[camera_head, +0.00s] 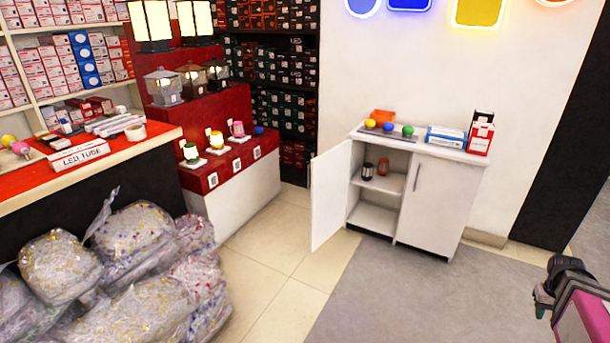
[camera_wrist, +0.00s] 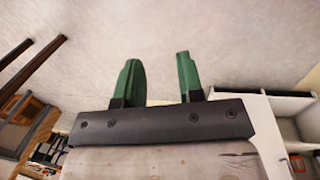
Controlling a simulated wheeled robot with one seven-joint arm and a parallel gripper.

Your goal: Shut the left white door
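The left white door (camera_head: 330,194) of a low white cabinet (camera_head: 416,154) stands swung open to the left, showing two shelf levels inside. The right white door (camera_head: 439,203) is shut, with a vertical handle. White panels and a shelf show at the right there; I cannot tell which part.
Colored bulbs and boxes (camera_head: 481,132) stand on the cabinet top; small jars (camera_head: 383,167) are inside. Bulging plastic bags (camera_head: 130,235) lie at the lower left, beside a counter (camera_head: 88,165). A red display stand (camera_head: 225,160) is left of the door. The grey floor (camera_head: 400,300) in front is clear.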

